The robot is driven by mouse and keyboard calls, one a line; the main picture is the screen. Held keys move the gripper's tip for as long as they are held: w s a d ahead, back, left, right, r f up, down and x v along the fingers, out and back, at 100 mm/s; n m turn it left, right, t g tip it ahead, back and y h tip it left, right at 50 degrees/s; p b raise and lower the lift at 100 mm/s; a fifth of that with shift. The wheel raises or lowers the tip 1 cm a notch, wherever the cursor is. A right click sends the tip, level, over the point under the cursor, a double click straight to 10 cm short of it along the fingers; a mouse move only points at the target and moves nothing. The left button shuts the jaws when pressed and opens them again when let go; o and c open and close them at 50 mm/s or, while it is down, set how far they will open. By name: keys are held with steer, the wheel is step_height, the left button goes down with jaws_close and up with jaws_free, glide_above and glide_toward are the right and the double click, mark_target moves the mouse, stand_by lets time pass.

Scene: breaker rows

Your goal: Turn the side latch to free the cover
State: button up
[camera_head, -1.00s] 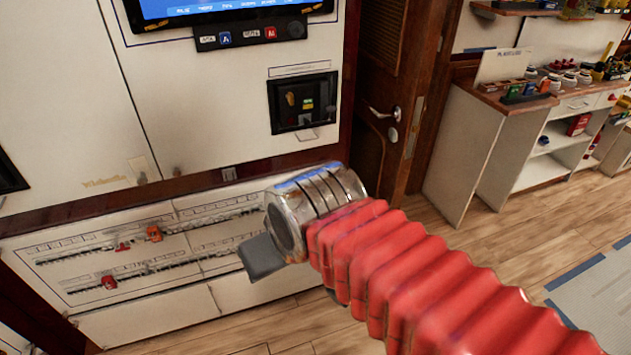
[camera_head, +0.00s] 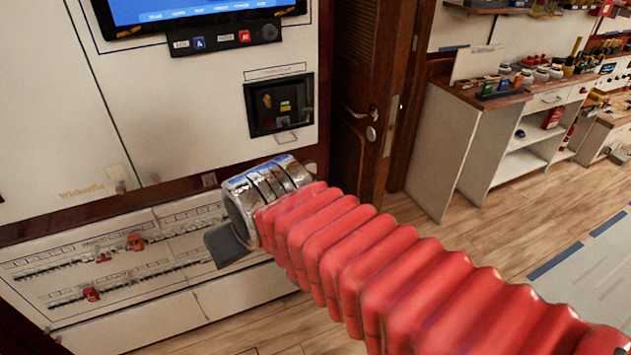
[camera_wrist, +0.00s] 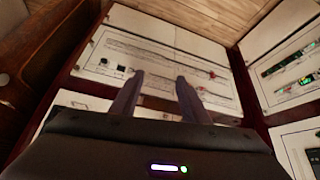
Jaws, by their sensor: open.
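My gripper (camera_head: 226,245) is at the end of the red ribbed arm, in front of the right part of the low white breaker panel (camera_head: 180,222). In the wrist view my gripper (camera_wrist: 158,78) has its two dark fingers apart, with nothing between them, pointing at a white panel (camera_wrist: 160,45). The breaker rows carry an orange-red piece (camera_head: 136,242) and a red piece (camera_head: 91,293), left of my gripper. I cannot pick out the side latch or the cover for certain. My wrist and arm hide part of the panel's right end.
A black-framed recess (camera_head: 279,103) and a screen (camera_head: 195,10) are on the white cabinet above. A wooden door with a handle (camera_head: 358,112) stands to the right. Beyond it is a white counter (camera_head: 470,130) with goods. The wooden floor (camera_head: 480,245) at right is open.

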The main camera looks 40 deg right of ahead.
steer(key=w+d+f+m+t+h, duration=0.25)
steer(key=w+d+f, duration=0.25)
steer(key=w+d, duration=0.7)
steer(key=w+d+f+m+t+h, duration=0.1)
steer(key=w+d+f+m+t, duration=0.2)
steer(key=w+d, duration=0.85)
steer(key=d+f+m+t, duration=0.1)
steer(key=d+f+t, duration=0.1)
steer(key=d+f, duration=0.8)
steer(key=s+d+f+m+t, duration=0.3)
steer(key=s+f, duration=0.3)
steer(key=f, duration=0.3)
steer(key=shift+d+f+m+t+h, duration=0.2)
steer(key=shift+d+m+t+h, duration=0.2)
steer(key=shift+d, duration=0.3)
steer(key=x, duration=1.3)
steer(key=shift+w+d, duration=0.2)
steer(key=shift+w, duration=0.15)
steer(key=shift+f, duration=0.1)
steer(key=shift+c, duration=0.2)
